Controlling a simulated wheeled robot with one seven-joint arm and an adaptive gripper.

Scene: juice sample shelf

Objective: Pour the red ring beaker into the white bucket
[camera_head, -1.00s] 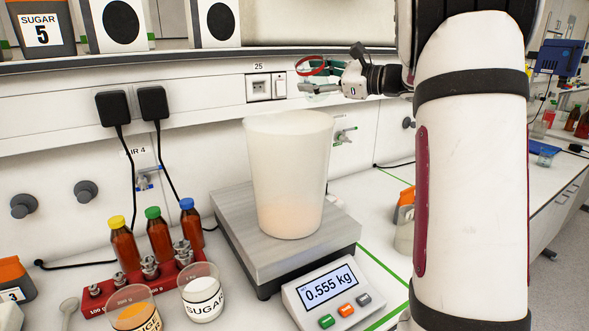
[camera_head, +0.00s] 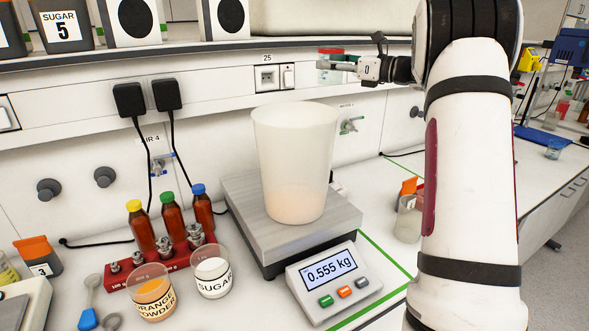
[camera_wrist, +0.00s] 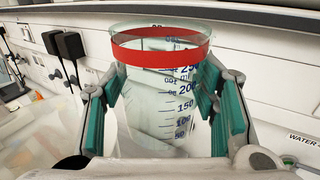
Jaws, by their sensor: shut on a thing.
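The red ring beaker is clear glass with a red band at its rim and a printed scale. In the head view the beaker (camera_head: 329,76) is upright, above and beyond the right side of the bucket. My gripper (camera_head: 331,66) is shut around its sides. In the wrist view the beaker (camera_wrist: 165,105) stands between the green finger pads; it looks clear, and I cannot tell whether any liquid is left. The translucent white bucket (camera_head: 295,145) stands upright on the scale, with pale orange contents low inside. Beaker and bucket are apart.
The scale (camera_head: 240,205) display reads 0.555 kg. Left of it are an orange powder beaker (camera_head: 152,291), a sugar beaker (camera_head: 212,278) and three brown bottles in a red rack (camera_head: 120,279). A shelf edge (camera_head: 215,58) runs behind. A spouted container (camera_head: 408,220) stands right.

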